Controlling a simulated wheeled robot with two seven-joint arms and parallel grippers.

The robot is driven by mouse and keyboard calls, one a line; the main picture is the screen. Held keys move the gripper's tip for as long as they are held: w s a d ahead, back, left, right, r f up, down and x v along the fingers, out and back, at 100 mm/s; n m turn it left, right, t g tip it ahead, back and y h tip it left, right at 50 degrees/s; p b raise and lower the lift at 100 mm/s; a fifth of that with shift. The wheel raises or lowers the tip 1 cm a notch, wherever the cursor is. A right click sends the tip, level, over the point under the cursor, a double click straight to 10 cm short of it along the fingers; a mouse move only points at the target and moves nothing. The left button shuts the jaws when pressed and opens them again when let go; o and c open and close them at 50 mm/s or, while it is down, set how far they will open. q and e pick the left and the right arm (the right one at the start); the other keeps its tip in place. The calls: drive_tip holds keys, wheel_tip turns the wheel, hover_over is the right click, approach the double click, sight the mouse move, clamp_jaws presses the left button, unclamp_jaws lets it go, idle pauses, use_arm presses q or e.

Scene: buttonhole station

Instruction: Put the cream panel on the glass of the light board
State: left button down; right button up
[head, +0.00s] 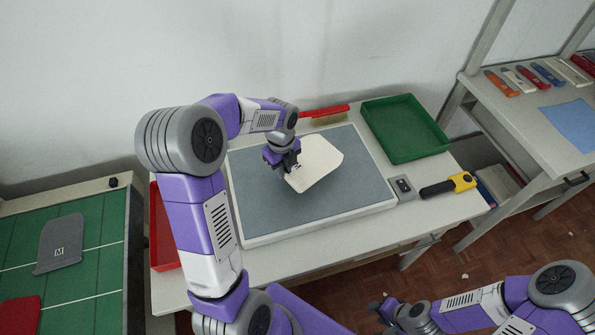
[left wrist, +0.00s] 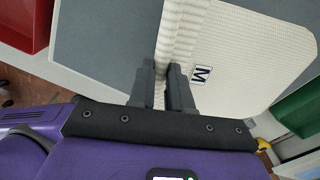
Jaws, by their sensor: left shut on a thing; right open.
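The cream panel (head: 318,160) has a ribbed edge and an "M" label. My left gripper (head: 291,168) is shut on its ribbed left edge, and the panel lies over the right-middle of the light board's grey glass (head: 262,210). In the left wrist view the fingers (left wrist: 168,85) pinch the ribbed strip of the panel (left wrist: 240,35), with the glass (left wrist: 110,40) behind it. I cannot tell whether the panel touches the glass. My right gripper (head: 382,309) is open and empty, low in front of the table.
A green tray (head: 405,126) stands at the back right, a red tray (head: 163,235) at the left. A red brush (head: 325,112) lies behind the board. A switch box (head: 402,187) and yellow-black tool (head: 462,182) are at the right. A grey panel (head: 60,243) lies on the green side table.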

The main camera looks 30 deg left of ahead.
sight(284, 188)
use_arm(q)
drive_tip(key=f, duration=0.3)
drive_tip(key=shift+s, duration=0.25)
drive_tip(key=shift+w+f+b, duration=0.2)
drive_tip(key=shift+f+b, duration=0.45)
drive_tip(key=shift+f, duration=1.3)
drive_tip(key=shift+f, duration=0.2)
drive_tip(key=c, duration=1.1)
unclamp_jaws()
drive_tip(key=shift+o, duration=0.2)
wheel_tip(284, 188, up, 12)
drive_tip(key=p, duration=0.2)
drive_tip(key=shift+r+p, duration=0.25)
drive_tip(key=shift+p, duration=0.05)
